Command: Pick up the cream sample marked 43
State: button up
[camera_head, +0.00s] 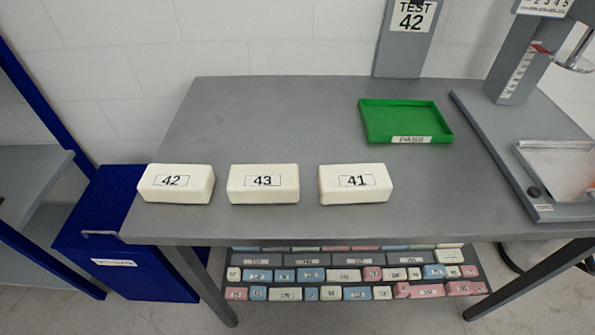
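The cream sample marked 43 (263,195) is a block lying near the front edge of the grey table. It is the middle one of a row of three cream blocks, with the block marked 42 (176,196) to its left and the block marked 41 (355,196) to its right. Gaps of bare table separate the three, the right gap being a little wider. Its label faces me and nothing covers it. My gripper is not in view.
A green tray (405,127) labelled PASS sits empty behind the row, to the right. A grey test machine (520,75) stands at the table's right. A "TEST 42" sign (405,40) rises at the back. A blue bin (120,240) is at the left. Small samples fill a shelf below.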

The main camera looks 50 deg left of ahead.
aim_at(252, 183)
jog(key=u, duration=0.7)
jog(key=k, duration=0.7)
jog(key=u, duration=1)
jog(key=i, duration=0.5)
